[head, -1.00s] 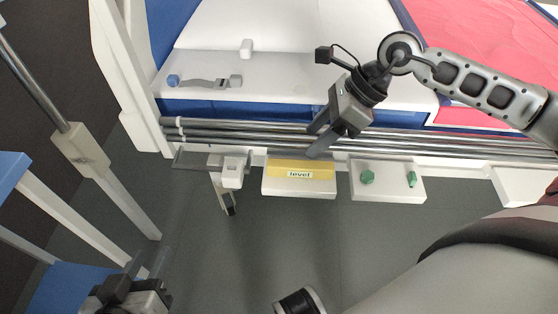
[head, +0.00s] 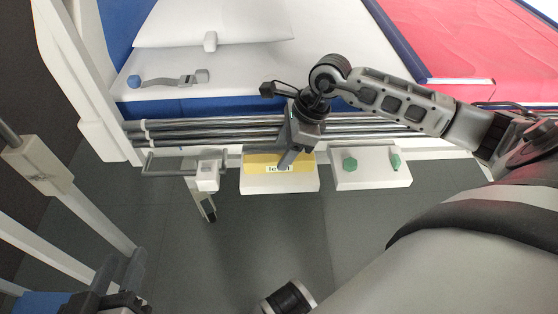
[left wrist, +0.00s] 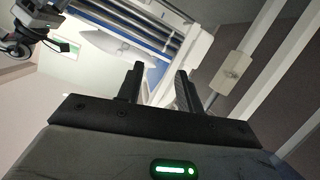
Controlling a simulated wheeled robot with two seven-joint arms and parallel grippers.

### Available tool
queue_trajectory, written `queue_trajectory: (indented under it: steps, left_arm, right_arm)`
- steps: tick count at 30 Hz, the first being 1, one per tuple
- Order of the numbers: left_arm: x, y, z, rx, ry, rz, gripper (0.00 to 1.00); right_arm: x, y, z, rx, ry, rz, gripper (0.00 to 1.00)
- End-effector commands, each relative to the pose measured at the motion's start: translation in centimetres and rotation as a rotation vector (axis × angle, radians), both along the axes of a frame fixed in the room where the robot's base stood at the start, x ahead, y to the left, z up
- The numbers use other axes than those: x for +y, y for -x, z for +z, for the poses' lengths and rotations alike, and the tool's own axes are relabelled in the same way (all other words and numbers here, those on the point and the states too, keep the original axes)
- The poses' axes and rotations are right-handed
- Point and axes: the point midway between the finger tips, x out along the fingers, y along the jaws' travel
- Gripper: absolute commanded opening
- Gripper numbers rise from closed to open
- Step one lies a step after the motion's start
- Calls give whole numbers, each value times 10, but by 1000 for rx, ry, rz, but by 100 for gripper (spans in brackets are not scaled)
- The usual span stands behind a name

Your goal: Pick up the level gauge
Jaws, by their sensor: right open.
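The yellow level gauge (head: 256,161), with a label reading "level", lies on a white ledge (head: 278,184) beside the bed rails. My right gripper (head: 288,158) points down over its middle in the head view. One finger covers part of the label; I cannot tell whether it touches. The right gripper is open. My left gripper (head: 118,275) is at the lower left of the head view, well away from the gauge. In the left wrist view, its two fingers (left wrist: 160,85) stand apart with nothing between them.
A second white ledge with green knobs (head: 349,165) is right of the gauge. A white clamp (head: 207,176) hangs at its left. Metal rails (head: 220,134) run behind it along the bed. A strap-like device with a blue end (head: 135,81) lies on the bed. Floor in front is clear.

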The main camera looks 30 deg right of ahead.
Motion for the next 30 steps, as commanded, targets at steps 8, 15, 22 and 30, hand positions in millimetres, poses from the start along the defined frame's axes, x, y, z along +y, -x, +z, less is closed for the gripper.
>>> queue_trajectory:
  steps: [8, 15, 22, 30]
  left_arm:
    - [-4, -2, 5, -16, 72, -5, 36]
    - [-5, -5, 10, -27, 80, -2, 36]
    - [-5, -4, 10, -26, 80, -2, 36]
    - [-5, -3, 8, -20, 79, -2, 36]
  right_arm:
    - [9, -8, -35, 2, -1, 1, 53]
    - [9, -8, -36, 1, 0, 0, 53]
    - [9, -8, -35, 1, 0, 0, 2]
    - [9, -8, -34, 0, -1, 0, 2]
